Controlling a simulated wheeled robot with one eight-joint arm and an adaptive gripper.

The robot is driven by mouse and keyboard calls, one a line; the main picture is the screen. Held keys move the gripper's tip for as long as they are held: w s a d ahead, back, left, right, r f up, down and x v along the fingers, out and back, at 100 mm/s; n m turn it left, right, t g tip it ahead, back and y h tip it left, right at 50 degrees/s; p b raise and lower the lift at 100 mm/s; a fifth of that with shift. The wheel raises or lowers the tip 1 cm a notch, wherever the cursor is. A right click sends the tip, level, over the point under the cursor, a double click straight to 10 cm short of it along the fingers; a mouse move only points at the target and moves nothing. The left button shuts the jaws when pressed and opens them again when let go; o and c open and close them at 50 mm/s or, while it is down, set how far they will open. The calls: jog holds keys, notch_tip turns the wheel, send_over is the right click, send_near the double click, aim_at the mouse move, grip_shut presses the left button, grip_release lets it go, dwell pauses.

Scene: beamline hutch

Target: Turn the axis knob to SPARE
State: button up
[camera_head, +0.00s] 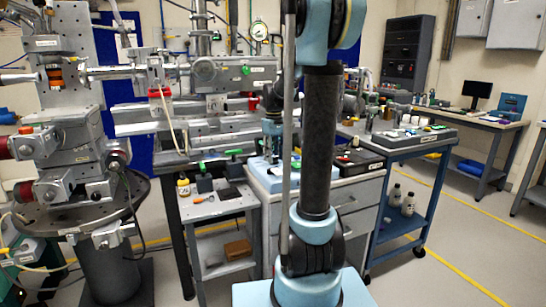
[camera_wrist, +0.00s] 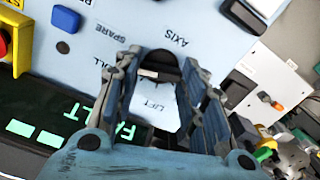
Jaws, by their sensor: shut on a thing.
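The axis knob (camera_wrist: 163,66) is black and sits on a pale panel (camera_wrist: 85,55) in the wrist view. Its labels read AXIS, SPARE, LIFT and, partly hidden, what looks like ROLL, all turned over in the picture. A light mark shows on the knob's left side, near the ROLL side; the exact setting is hard to tell. My gripper (camera_wrist: 160,72) has a finger on either side of the knob and is shut on it. In the head view my gripper (camera_head: 272,125) is small and partly behind my arm, above a light blue box (camera_head: 262,182).
In the wrist view a dark display (camera_wrist: 50,120) with green lettering lies below the panel, and a red button (camera_wrist: 3,45) on yellow is at the left edge. A box with an orange part (camera_wrist: 278,105) is at right. The head view shows a blue cart (camera_head: 395,245) at right.

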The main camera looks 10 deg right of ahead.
jog(key=m, duration=0.5)
jog(key=shift+d, duration=0.1)
dwell(0.5)
jog(key=o, duration=1.1)
jog(key=shift+c, duration=0.2)
jog(key=shift+r, duration=0.1)
notch_tip(320, 180, up, 12)
jog(key=shift+w, duration=0.1)
